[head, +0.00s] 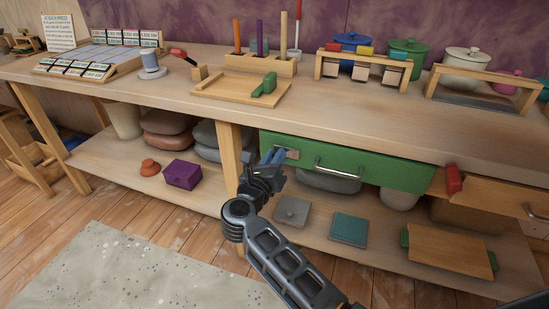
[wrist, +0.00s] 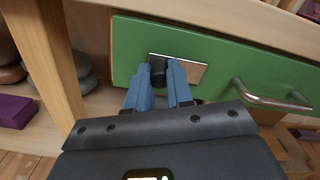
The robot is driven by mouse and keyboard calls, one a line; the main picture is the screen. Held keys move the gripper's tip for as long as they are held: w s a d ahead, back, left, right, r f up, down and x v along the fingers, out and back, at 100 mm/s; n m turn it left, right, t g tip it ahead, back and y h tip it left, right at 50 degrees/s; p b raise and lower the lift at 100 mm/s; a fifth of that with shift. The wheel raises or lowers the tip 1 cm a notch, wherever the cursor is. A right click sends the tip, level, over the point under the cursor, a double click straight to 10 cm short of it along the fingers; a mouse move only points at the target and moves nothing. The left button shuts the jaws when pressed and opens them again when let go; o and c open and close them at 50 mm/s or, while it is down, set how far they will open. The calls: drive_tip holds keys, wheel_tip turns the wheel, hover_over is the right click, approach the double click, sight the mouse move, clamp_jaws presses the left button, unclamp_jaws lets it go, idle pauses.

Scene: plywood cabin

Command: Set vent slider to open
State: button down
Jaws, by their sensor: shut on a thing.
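The vent slider is on the left part of the green drawer front (head: 385,168). It shows as a small metal plate (wrist: 192,70) with a dark upright knob (wrist: 157,70) near the plate's left end. My gripper (head: 275,160) reaches up to the plate in the head view. In the wrist view its two blue fingers (wrist: 162,88) are shut on the knob, one on each side. The fingers hide the lower part of the knob. In the head view the gripper covers the knob, and only part of the pinkish plate (head: 293,154) shows.
A metal bar handle (head: 337,170) sits on the drawer front, right of the plate. A wooden table leg (head: 229,155) stands close to the left of my gripper. A purple box (head: 183,174) and several pots and lids are on the lower shelf. Open floor lies in front.

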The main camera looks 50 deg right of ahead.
sight(297, 155)
drive_tip(key=s, duration=0.2)
drive_tip(key=s+d+p, duration=0.1)
drive_tip(key=shift+s+d+r, duration=0.1)
drive_tip(key=shift+s+d, duration=0.1)
drive_tip(key=shift+s, duration=0.15)
drive_tip(key=shift+s+d+p, duration=0.15)
drive_tip(key=shift+s+p, duration=0.2)
drive_tip(key=shift+s, duration=0.2)
drive_tip(key=c, duration=1)
unclamp_jaws()
drive_tip(key=v, duration=0.7)
drive_tip(key=shift+a, duration=0.35)
drive_tip(key=shift+s, duration=0.15)
